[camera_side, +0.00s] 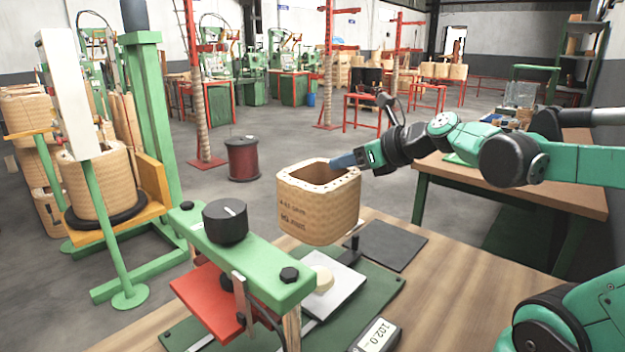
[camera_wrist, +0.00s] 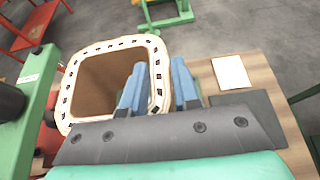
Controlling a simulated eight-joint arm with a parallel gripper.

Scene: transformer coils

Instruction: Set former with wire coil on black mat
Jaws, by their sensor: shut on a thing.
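The former with wire coil (camera_side: 319,203) is a tan, square-sided hollow block with rounded corners and dark writing on its side. My gripper (camera_side: 345,161) is shut on its right wall and holds it upright, above the bench. In the wrist view the blue fingers of my gripper (camera_wrist: 158,88) straddle one wall of the former (camera_wrist: 73,62), one inside the opening and one outside. The black mat (camera_side: 388,245) lies flat on the wooden bench, to the right of and below the former. It also shows in the wrist view (camera_wrist: 262,112), right of the fingers, and its top is bare.
A green press-like fixture (camera_side: 262,262) with a black knob stands at the front left, near the former. Below are a pale plate (camera_side: 338,283), a green board and a display (camera_side: 376,336) reading about 102.0. A white sheet (camera_wrist: 231,72) lies beyond the mat.

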